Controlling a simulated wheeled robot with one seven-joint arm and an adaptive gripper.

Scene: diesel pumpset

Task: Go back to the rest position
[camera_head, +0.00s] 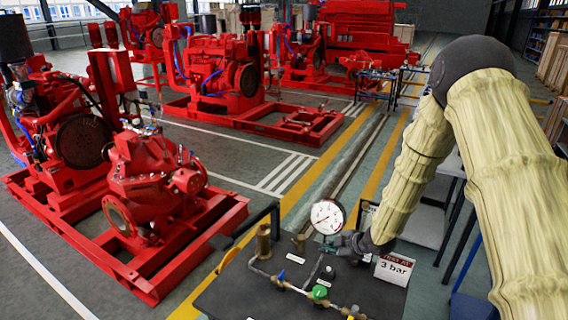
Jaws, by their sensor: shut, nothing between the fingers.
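My arm in its cream sleeve comes in from the right and bends down to the dark bench panel (250,292). My gripper (330,242) is at the panel's back edge, small in view, beside the white-faced pressure gauge (327,216). It looks shut and I see nothing held in it. I cannot tell whether its fingers touch the gauge or its fitting. A sign reading "3 bar" (394,268) stands just right of the gripper.
Pipework with a green valve handle (319,292) and a blue one (281,275) lies on the panel. A brass cylinder (263,241) stands at its left. Red pumpsets (160,180) fill the left and back. A table (425,222) stands behind my arm.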

